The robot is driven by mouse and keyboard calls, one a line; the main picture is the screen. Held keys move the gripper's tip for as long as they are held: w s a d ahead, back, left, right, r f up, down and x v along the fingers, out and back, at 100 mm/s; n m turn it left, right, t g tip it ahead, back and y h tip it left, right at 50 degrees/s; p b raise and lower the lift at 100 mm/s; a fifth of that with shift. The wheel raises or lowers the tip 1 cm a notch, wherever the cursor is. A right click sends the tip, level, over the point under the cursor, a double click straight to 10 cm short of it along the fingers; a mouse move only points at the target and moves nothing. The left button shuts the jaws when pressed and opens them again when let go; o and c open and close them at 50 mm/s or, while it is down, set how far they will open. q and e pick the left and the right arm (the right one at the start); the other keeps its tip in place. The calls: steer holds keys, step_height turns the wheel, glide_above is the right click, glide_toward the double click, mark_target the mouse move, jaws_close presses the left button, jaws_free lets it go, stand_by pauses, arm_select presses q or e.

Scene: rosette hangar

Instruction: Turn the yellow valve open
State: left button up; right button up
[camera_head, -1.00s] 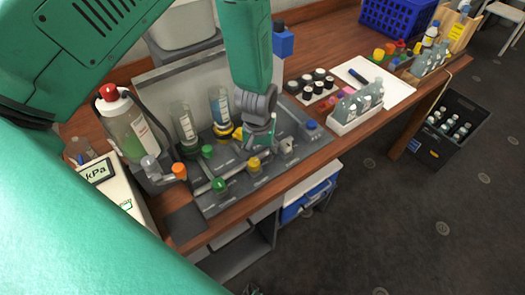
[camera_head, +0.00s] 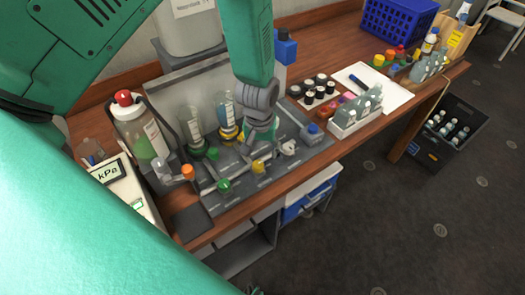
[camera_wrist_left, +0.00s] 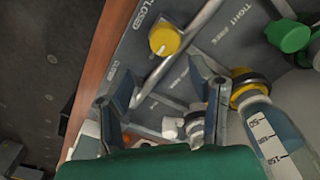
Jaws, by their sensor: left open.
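The yellow valve (camera_head: 258,167) sits on the grey panel (camera_head: 265,182) on the bench. In the left wrist view the yellow valve knob (camera_wrist_left: 165,40) shows beside the printed word CLOSED, ahead of the fingertips and apart from them. My left gripper (camera_head: 262,135) hangs over the panel, just behind the yellow valve in the head view. In the wrist view my left gripper (camera_wrist_left: 168,88) is open, with no object gripped. A white knob (camera_wrist_left: 192,124) shows low between the fingers. The gripper's own fingers are hard to make out in the head view. My right gripper is not in view.
A green valve (camera_head: 224,185) and an orange knob (camera_head: 188,171) sit left of the yellow valve. Bottles with yellow collars (camera_head: 227,112) stand behind. A white valve (camera_head: 288,147) is close on the right. A white bottle rack (camera_head: 350,122) stands further right.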

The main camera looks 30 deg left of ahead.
arm_select(q)
steer(key=shift+s+a+r+p, duration=0.15)
steer(key=shift+r+p, duration=0.15)
steer(key=shift+r, duration=0.5)
steer(key=shift+d+r, duration=0.2)
steer(key=shift+r, duration=1.2)
step_height(320, 180, up, 8)
steer(key=shift+f, duration=0.1)
step_height(320, 180, up, 12)
steer(key=shift+s, duration=0.25)
steer(key=shift+f, duration=0.15)
